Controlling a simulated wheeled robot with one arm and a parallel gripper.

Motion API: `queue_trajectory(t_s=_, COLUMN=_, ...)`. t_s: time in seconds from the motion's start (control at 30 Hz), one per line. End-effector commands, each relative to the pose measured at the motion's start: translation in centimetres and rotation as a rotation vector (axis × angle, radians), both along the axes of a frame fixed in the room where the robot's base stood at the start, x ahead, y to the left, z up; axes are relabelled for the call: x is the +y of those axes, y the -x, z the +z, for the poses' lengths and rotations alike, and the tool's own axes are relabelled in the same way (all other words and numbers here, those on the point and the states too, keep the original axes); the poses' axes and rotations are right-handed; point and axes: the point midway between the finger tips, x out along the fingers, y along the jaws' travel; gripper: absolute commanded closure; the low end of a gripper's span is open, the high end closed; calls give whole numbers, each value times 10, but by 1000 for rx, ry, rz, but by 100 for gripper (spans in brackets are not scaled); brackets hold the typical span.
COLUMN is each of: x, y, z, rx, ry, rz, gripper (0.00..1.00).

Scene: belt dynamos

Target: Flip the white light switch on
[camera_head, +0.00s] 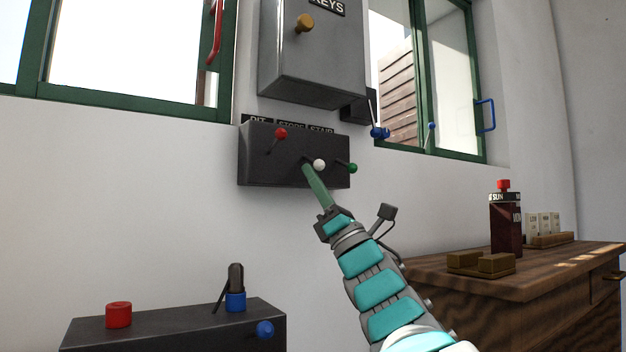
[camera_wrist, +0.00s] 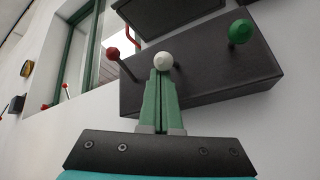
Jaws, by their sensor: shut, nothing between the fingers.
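The white-knobbed switch (camera_head: 319,165) is the middle lever on a dark wall box (camera_head: 260,168). Its white knob also shows in the wrist view (camera_wrist: 163,61). My gripper (camera_head: 306,168) is shut with nothing between its green fingers. Its tips (camera_wrist: 161,76) are right at the white knob, just below it in the wrist view. I cannot tell whether they touch it. The lever's stem is mostly hidden behind the fingers. A red-knobbed lever (camera_head: 281,133) stands to the left and a green-knobbed lever (camera_head: 353,168) to the right on the same box.
A grey key cabinet (camera_head: 330,60) hangs just above the box. Green-framed windows flank it. A black box (camera_head: 180,325) with red and blue knobs stands at lower left. A wooden cabinet (camera_head: 480,280) with a dark bottle (camera_head: 506,232) stands at right.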

Motion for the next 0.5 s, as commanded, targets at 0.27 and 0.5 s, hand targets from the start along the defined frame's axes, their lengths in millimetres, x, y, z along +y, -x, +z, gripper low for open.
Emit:
queue_trajectory(t_s=0.27, x=-1, y=2, z=4, rx=43, ry=29, rz=-3, gripper=100)
queue_trajectory(t_s=0.5, x=-3, y=3, z=7, rx=88, ry=61, rz=-3, gripper=100)
